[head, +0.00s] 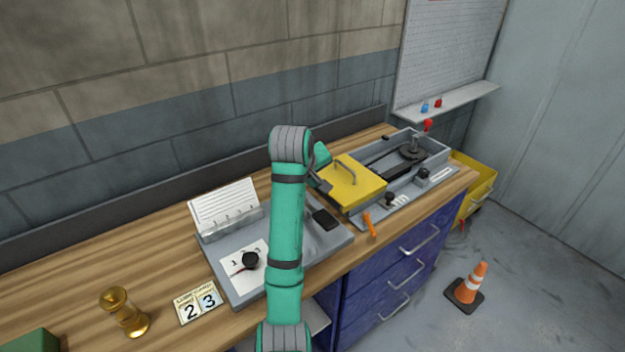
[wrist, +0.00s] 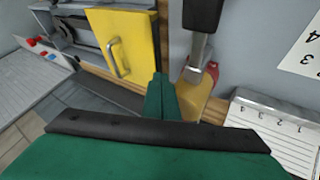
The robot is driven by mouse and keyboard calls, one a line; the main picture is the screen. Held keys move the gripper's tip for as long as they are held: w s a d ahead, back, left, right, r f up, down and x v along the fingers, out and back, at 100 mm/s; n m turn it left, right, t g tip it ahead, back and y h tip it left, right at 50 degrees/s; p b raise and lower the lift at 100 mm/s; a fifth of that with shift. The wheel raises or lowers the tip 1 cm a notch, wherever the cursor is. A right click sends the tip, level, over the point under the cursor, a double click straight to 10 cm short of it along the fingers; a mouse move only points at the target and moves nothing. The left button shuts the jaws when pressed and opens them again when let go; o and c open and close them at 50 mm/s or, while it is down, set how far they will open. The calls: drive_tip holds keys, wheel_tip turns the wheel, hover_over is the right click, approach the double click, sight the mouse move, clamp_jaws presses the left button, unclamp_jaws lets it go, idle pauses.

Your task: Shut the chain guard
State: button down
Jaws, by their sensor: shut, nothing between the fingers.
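The chain guard (head: 352,188) is a yellow panel with a grey handle. It lies over the left part of a long grey housing (head: 425,170). The chain and sprocket (head: 405,153) at the right part of the housing are uncovered. In the wrist view the guard (wrist: 138,30) shows at the upper left, with its handle facing me. My gripper (wrist: 160,95) is shut and empty, its green fingers just beside the guard's edge; I cannot tell whether they touch it. In the head view my arm hides most of the gripper.
A grey board with a black knob (head: 250,260) and a card rack (head: 225,207) stands left of the guard. An orange-handled tool (head: 369,226) lies at the bench's front edge. A cone (head: 468,283) stands on the floor.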

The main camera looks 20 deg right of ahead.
drive_tip(key=x, duration=0.7)
drive_tip(key=shift+s+d+f, duration=0.15)
drive_tip(key=shift+d+f, duration=0.1)
drive_tip(key=shift+f, duration=0.1)
drive_tip(key=shift+x, duration=0.95)
drive_tip(key=shift+w, duration=0.25)
